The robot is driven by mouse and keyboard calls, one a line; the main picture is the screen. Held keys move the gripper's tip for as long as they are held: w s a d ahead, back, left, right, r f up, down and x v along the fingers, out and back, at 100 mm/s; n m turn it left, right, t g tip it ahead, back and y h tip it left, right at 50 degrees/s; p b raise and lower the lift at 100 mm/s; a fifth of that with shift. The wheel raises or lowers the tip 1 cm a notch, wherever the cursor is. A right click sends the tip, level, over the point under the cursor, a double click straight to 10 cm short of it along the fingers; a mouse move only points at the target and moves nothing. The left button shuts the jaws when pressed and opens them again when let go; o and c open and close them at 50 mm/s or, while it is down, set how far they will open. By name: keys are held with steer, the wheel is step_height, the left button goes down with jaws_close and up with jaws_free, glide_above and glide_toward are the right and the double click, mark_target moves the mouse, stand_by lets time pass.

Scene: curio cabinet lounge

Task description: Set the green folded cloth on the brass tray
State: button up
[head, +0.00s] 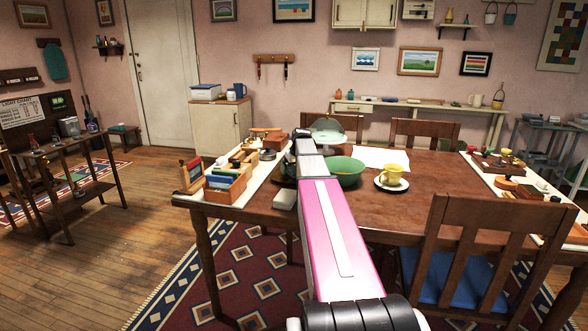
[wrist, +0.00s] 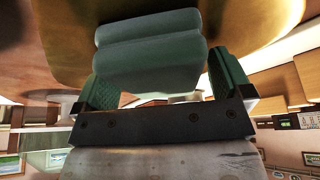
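The green folded cloth (wrist: 150,45) fills the upper middle of the wrist view, its rounded folds toward the camera. My gripper (wrist: 158,82) has one finger at each side of it, and the cloth's edges meet both fingers and cover part of their tips. It looks held between them. The brass tray (wrist: 262,25) is close behind the cloth, spreading to both sides of it. I cannot tell whether the cloth touches the tray. In the head view my arm hides the cloth and the gripper, and I cannot make out the tray.
The wooden table (head: 350,210) holds a green bowl (head: 345,171), a yellow cup (head: 391,174) on a saucer, and a wooden box (head: 226,188) of coloured items at left. Small items crowd the right end. A chair (head: 480,250) stands at the near right side.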

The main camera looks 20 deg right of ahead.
steer(key=shift+r, duration=0.1)
steer(key=v, duration=1.2)
